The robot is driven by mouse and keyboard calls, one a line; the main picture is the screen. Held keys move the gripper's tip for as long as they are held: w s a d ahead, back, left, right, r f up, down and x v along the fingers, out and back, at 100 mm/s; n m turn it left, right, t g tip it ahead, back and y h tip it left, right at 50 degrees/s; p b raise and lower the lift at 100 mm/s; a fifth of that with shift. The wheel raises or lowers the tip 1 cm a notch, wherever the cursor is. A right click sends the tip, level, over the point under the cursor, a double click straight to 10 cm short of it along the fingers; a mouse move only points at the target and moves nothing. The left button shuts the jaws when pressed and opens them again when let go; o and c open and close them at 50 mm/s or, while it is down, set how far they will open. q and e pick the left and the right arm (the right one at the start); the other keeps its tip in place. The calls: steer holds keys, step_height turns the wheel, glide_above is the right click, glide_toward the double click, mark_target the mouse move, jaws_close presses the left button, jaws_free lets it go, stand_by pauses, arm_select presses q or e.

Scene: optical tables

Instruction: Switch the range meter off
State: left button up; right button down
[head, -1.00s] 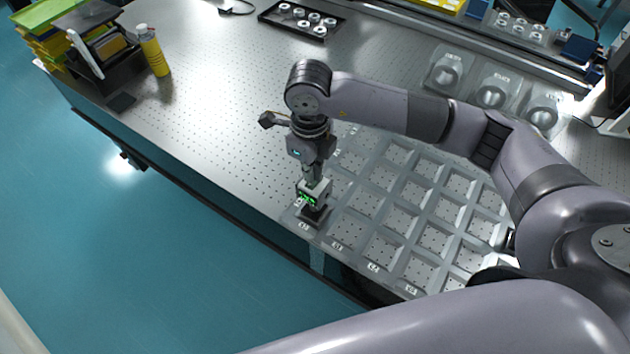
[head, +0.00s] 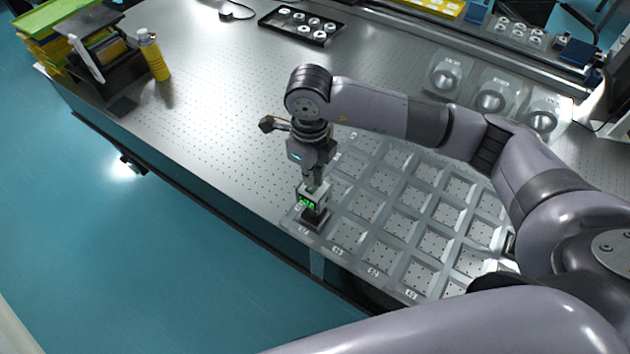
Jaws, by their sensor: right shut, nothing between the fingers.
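The range meter (head: 309,205) is a small grey box with a lit green display on a dark base. It stands upright in the near left corner cell of the clear compartment tray (head: 338,248). My right gripper (head: 313,186) points straight down over the meter, its fingers shut and empty. The fingertips are at the meter's top; I cannot tell whether they touch it. The digits on the display are too small to read, but it is lit. The meter's top is partly hidden by the fingers. My left gripper is not in view.
The tray's other cells look empty. A yellow bottle (head: 153,55) and stacked trays (head: 60,30) stand at the far left. A black rack of white rings (head: 301,26) lies at the back. Clear round holders (head: 491,92) stand at the back right.

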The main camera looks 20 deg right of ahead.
steer(key=shift+f+b, duration=1.15)
stand_by(0.7)
steer(key=shift+r, duration=0.1)
steer(key=shift+r+p, duration=1.75)
steer(key=shift+r, duration=1.7)
